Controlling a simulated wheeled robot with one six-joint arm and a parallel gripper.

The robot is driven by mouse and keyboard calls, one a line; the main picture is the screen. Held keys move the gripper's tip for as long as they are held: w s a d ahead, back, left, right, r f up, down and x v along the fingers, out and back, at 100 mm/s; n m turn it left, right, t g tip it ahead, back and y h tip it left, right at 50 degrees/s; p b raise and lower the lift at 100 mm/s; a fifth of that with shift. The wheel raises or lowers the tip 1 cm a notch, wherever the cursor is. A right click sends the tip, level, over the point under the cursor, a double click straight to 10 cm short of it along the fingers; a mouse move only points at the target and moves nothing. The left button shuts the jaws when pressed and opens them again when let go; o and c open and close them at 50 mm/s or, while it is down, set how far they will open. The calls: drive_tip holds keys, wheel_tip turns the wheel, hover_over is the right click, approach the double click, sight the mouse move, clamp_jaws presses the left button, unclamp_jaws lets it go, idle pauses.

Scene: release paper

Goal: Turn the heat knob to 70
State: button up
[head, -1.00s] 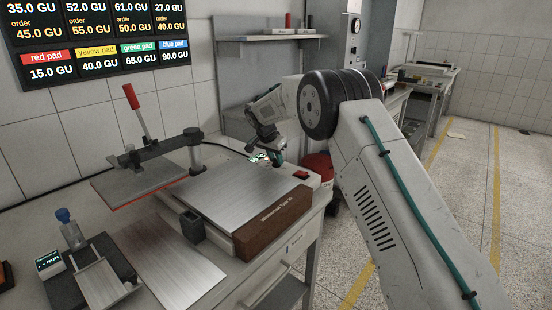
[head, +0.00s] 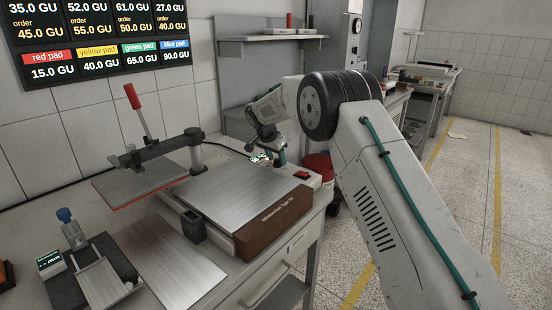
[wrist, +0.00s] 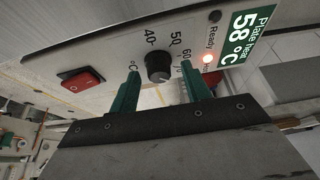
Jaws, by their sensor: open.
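The heat knob (wrist: 158,67) is a dark round knob on the pale front panel in the wrist view. The scale marks 40, 50 and 60 show around it; marks beyond 60 are mostly hidden by a finger. My gripper (wrist: 160,75) is open, its two green fingers on either side of the knob, with gaps visible between them and it. A green display (wrist: 251,35) reads "plate heat 58 °C". In the head view my gripper (head: 277,156) is at the far end of the heated press base (head: 232,192); the knob is hidden there.
A wall board (head: 105,45) lists values.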

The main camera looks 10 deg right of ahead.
drive_tip(key=v, duration=0.7)
drive_tip(key=shift+r, duration=0.35)
drive_tip(key=shift+a, duration=0.1)
drive_tip(key=s+f+n+g, duration=0.1)
drive_tip(key=s+f+n, duration=0.2)
drive_tip(key=s, duration=0.2)
drive_tip(key=shift+f+n+g, duration=0.4)
drive_tip(key=s+d+r+n+y, duration=0.1)
drive_tip(key=s+r, duration=0.3)
drive_tip(key=s, duration=1.4)
drive_tip(key=s+d+r+n+y, duration=0.1)
drive_tip(key=s+d+r+n, duration=0.2)
drive_tip(key=s, duration=1.6)
drive_tip(key=s+d+r+n+y, duration=0.1)
drive_tip(key=s+r, duration=0.4)
drive_tip(key=s, duration=1.3)
drive_tip(key=shift+s+d+r+n+y, duration=0.2)
drive_tip(key=shift+d+n+y, duration=0.2)
drive_tip(key=shift+d+n, duration=0.5)
